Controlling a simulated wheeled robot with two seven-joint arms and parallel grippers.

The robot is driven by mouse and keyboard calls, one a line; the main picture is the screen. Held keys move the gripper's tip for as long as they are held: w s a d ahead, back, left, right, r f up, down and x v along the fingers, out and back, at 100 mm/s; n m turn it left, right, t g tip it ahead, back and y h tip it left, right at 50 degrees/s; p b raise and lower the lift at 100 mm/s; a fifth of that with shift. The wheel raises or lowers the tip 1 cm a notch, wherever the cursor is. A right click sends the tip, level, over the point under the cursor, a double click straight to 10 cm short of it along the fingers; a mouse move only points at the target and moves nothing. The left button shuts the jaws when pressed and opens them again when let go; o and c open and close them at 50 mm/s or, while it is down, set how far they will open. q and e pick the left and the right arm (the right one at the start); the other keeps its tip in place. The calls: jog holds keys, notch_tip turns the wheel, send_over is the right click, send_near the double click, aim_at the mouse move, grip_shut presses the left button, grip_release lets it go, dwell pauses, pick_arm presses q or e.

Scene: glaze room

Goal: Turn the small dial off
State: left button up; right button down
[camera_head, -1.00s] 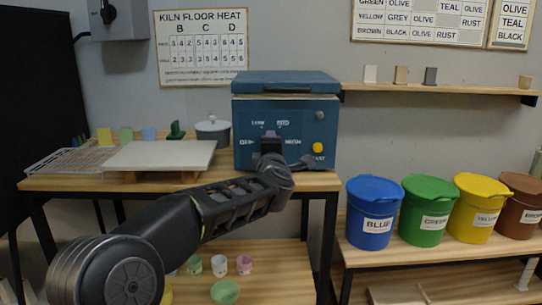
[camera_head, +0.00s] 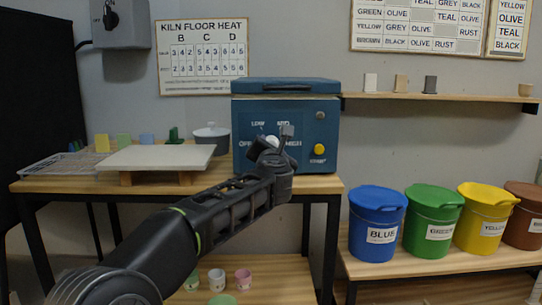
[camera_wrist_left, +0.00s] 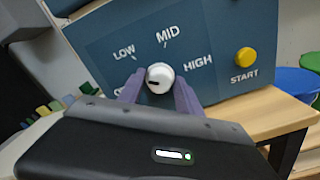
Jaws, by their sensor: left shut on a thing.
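The small dial (camera_wrist_left: 160,77) is a white round knob on the front of the blue kiln box (camera_head: 313,110). Labels LOW, MID and HIGH surround it, and a label at lower left, OFF in the head view, is partly hidden in the wrist view. The dial's dark mark points to the lower left, towards that label. My left gripper (camera_wrist_left: 158,92) has its purple fingers on both sides of the dial and is shut on it. The dial also shows in the head view (camera_head: 272,142), partly behind the gripper. My right gripper is out of view.
A yellow START button (camera_head: 319,149) sits right of the dial. A grey wall box with an OFF switch (camera_head: 120,22) hangs at upper left. A pale board (camera_head: 158,157) and a grey pot (camera_head: 212,138) stand left of the kiln box. Lidded buckets (camera_head: 377,222) stand at right.

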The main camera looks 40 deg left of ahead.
pick_arm(q)
jog(key=n+b, duration=0.2)
jog(key=n, duration=0.2)
jog(key=shift+f+b, duration=0.2)
jog(key=shift+b, duration=0.1)
jog(key=shift+r+n+b, duration=0.1)
jog(key=shift+n+b, duration=0.55)
jog(key=shift+n, duration=0.85)
jog(key=o, duration=1.2)
jog(key=shift+r, duration=0.1)
jog(key=shift+v, duration=3.85)
jog(key=shift+d, duration=0.1)
